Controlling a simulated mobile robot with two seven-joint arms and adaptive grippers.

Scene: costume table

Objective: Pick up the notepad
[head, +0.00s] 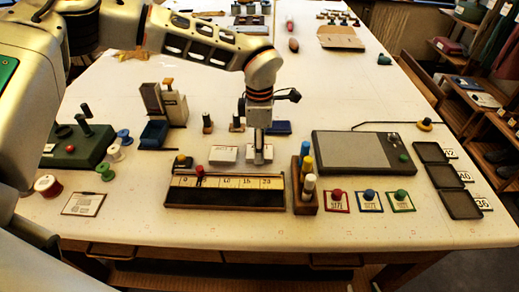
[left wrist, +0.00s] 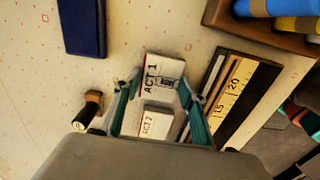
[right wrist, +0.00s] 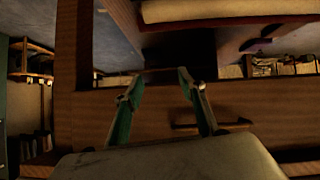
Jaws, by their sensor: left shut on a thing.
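A small white pad marked "ACT 1" (left wrist: 164,68) lies between the fingers of my left gripper (left wrist: 160,88), which is shut on its sides. In the head view this gripper (head: 258,158) points straight down over the pad, at the table behind the numbered ruler tray. A second white pad, marked "ACT 2" (left wrist: 157,122), lies beside it; it also shows in the head view (head: 222,154). I cannot tell whether the held pad touches the table. My right gripper (right wrist: 160,82) is open and empty, before a wooden drawer front; the head view does not show it clearly.
The ruler tray (head: 225,198) lies in front of the pads. A wooden block with coloured pegs (head: 304,196) stands close on the right. A grey tablet (head: 362,152) lies beyond it. A dark blue block (head: 279,128) is behind. A drawer handle (right wrist: 210,125) shows below the tabletop.

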